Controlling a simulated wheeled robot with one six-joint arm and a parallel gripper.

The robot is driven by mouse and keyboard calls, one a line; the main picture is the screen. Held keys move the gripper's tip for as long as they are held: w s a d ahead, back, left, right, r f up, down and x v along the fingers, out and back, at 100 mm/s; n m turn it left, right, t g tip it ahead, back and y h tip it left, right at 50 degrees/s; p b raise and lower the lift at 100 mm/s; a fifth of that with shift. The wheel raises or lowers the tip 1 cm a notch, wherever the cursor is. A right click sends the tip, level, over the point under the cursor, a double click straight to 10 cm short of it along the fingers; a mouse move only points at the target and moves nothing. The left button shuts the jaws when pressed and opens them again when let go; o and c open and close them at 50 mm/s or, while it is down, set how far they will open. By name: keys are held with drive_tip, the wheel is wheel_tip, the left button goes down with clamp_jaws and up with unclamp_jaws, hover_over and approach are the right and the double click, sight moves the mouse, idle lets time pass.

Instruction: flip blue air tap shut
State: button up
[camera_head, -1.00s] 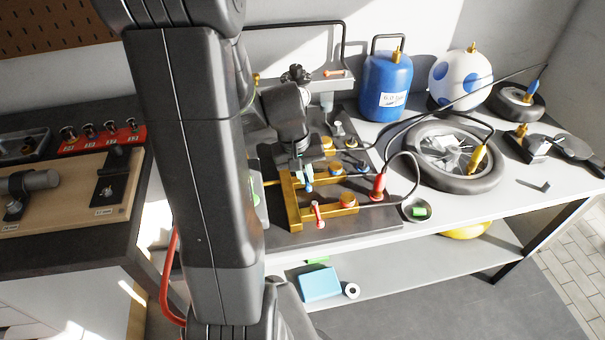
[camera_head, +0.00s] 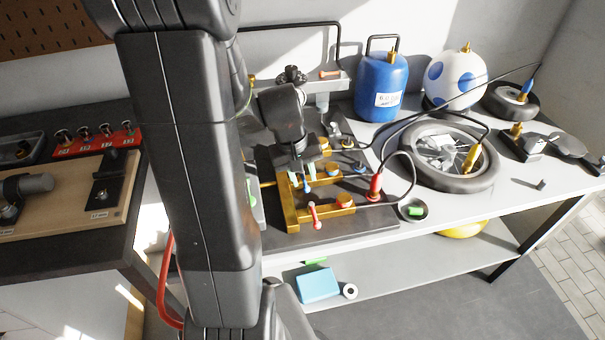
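The blue tap lever (camera_head: 307,186) is on the brass pipe frame (camera_head: 291,212), on a dark board on the workbench. It is small and partly covered by my gripper. My gripper (camera_head: 303,174) points down at the blue lever, with its pale fingertips close above or beside it. I cannot tell whether they touch it, or how wide the fingers stand. A red tap lever (camera_head: 314,215) is on the nearer branch of the same brass frame, apart from my gripper.
A red fitting (camera_head: 375,187) with a black hose stands right of the brass frame. A small dark dish (camera_head: 414,210) sits near the bench edge. A wheel (camera_head: 447,157), a blue tank (camera_head: 383,87) and a white ball (camera_head: 455,78) stand farther right. My arm hides the bench's left part.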

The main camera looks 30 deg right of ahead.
drive_tip(key=shift+r, duration=0.1)
wheel_tip(320, 180, up, 13)
drive_tip(key=a, duration=0.2)
drive_tip(key=shift+w+a+r+p, duration=0.2)
drive_tip(key=shift+w+a+p, duration=0.1)
drive_tip(key=shift+a+p, duration=0.05)
drive_tip(key=shift+f, duration=0.1)
drive_tip(key=d+f, duration=0.1)
drive_tip(key=f, duration=0.8)
drive_tip(key=d+f, duration=0.1)
drive_tip(key=f, duration=0.3)
drive_tip(key=shift+s+d+f+b, duration=0.3)
drive_tip(key=shift+d+b, duration=0.05)
drive_tip(key=shift+b, duration=0.05)
drive_tip(key=shift+r, duration=0.15)
